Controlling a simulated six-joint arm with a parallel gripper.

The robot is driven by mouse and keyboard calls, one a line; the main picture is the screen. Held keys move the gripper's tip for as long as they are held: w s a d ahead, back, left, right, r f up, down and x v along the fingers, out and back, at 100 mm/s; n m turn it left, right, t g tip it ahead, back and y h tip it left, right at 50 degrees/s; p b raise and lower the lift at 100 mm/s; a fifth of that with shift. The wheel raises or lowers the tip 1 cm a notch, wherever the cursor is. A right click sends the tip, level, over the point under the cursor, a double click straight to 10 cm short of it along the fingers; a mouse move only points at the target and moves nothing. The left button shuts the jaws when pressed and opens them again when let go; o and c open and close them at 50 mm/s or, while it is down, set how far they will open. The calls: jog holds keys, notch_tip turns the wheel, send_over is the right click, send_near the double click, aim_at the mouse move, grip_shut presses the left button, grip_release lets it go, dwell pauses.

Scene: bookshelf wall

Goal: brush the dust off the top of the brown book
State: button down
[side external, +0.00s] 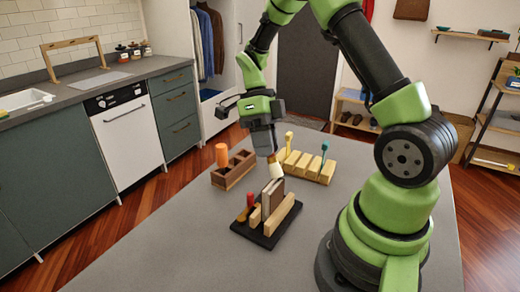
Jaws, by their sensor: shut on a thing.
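My gripper (264,141) points down above the middle of the table and is shut on a brush (275,168). The brush has pale bristles pointing down, and its upper part is hidden in the jaws. The brown book (275,190) stands upright in a small holder with a black base (263,238) and pale wooden rails. The bristles are just above the book's top edge; I cannot tell whether they touch it. Dust on the book is too small to make out.
Red and orange upright items (249,202) stand at the holder's left end. A brown compartment box (233,172) with an orange cylinder (222,154) is behind left. A pale wooden rack (308,168) with yellow and teal tools is behind right. The table's front left (160,240) is clear.

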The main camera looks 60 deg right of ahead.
jog(key=shift+d, duration=0.35)
jog(key=shift+r, duration=3.05)
jog(key=shift+a+r, duration=0.1)
jog(key=shift+r, duration=1.4)
jog(key=shift+a, duration=0.1)
jog(key=a+f, duration=0.4)
jog(key=f, duration=0.4)
jog(key=shift+w+a, duration=0.15)
jog(key=shift+w, duration=0.2)
